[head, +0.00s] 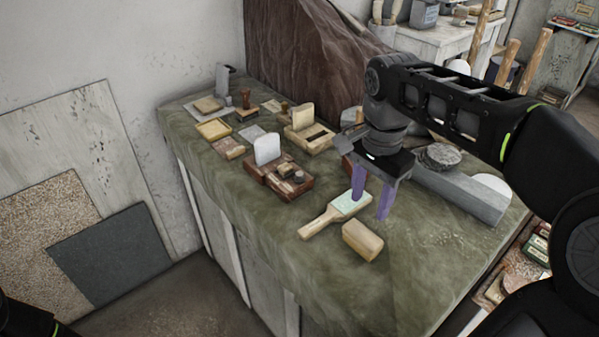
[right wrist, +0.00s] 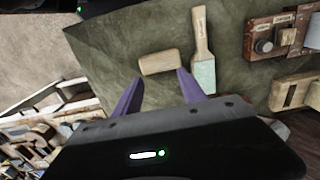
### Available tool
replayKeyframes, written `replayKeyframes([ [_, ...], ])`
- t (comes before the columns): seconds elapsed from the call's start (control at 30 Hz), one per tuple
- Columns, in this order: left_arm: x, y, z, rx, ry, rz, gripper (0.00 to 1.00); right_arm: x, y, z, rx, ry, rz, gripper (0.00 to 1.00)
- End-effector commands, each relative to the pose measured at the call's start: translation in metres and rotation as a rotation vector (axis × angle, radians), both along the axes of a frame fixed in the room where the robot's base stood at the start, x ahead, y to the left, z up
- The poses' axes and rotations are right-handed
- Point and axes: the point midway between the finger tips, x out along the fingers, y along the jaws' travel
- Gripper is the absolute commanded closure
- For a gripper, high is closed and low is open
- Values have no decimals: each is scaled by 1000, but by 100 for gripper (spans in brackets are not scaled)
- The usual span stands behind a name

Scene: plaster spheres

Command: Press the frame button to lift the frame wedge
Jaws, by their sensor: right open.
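A dark reddish wooden device (head: 280,183) sits on the green-covered table, with a round dark knob and a pale upright plate (head: 267,149). The device also shows at the upper right of the right wrist view (right wrist: 262,47), with small labels too blurred to read. Behind it stands a light wooden frame (head: 321,148) with a dark slot and a pale upright wedge (head: 303,116). I cannot tell which part is the frame button. My right gripper (head: 369,207) is open and empty, its purple fingers pointing down, to the right of the device. My left gripper is out of view.
A pale-green-faced wooden paddle (head: 322,216) and a wooden block (head: 362,241) lie close to the right fingers. A long grey stone bar (head: 460,192) lies to the right. Stamps and small trays crowd the far left. The near table front is clear.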

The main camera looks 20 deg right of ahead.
Motion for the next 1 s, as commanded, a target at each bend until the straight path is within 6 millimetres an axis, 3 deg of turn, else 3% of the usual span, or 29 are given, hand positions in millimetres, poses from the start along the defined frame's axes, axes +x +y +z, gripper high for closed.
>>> replayKeyframes([
  [0.57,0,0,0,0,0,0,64,0,0,0,0,0,0,100],
  [1.0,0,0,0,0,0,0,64,0,0,0,0,0,0,100],
])
